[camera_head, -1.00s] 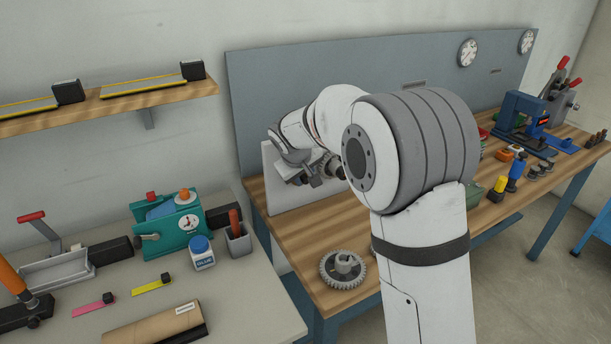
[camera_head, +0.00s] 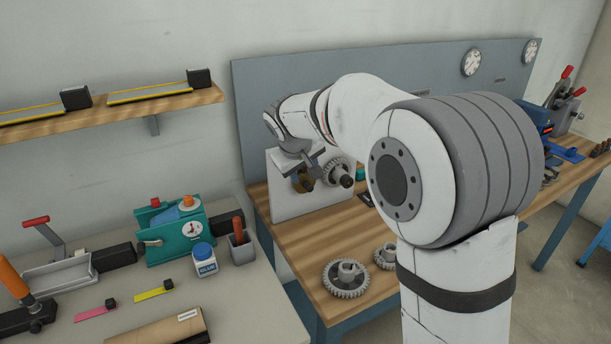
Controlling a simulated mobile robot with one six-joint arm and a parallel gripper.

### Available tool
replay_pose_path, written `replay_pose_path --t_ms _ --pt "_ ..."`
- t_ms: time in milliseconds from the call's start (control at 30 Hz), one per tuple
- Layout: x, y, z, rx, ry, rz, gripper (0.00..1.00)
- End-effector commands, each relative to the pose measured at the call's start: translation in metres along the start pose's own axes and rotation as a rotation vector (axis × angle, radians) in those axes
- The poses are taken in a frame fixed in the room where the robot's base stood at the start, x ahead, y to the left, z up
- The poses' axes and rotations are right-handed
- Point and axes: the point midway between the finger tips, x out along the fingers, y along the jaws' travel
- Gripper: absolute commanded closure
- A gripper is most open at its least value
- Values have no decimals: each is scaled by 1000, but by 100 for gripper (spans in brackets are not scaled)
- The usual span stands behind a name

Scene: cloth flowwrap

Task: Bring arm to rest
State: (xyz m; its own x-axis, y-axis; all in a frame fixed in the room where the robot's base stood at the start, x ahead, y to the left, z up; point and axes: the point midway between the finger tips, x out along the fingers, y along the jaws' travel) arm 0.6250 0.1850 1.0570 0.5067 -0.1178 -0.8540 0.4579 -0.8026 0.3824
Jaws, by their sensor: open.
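My arm, white with a large grey-banded joint, rises at the right of the head view and reaches left over the wooden workbench (camera_head: 287,236). My gripper (camera_head: 312,187) is at the arm's far end, low in front of a white upright board (camera_head: 283,204). It is open, and its fingers are small and partly hard to make out. A grey gear (camera_head: 338,168) shows at the board just behind and beside the gripper; whether they touch cannot be told.
A large gear (camera_head: 345,279) and a smaller gear (camera_head: 386,256) lie on the workbench. A wooden shelf (camera_head: 110,113) hangs above. The arm hides much of the bench.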

Motion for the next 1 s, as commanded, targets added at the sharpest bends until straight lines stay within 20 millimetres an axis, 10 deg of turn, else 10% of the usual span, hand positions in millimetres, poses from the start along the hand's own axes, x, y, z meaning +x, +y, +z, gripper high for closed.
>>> replay_pose_path --t_ms 467,733,1000 --pt "-11 12 20 34 -17 -6 60" --pt "-64 44 157 252 -132 -77 60" --pt "-103 20 294 486 -227 -162 60"
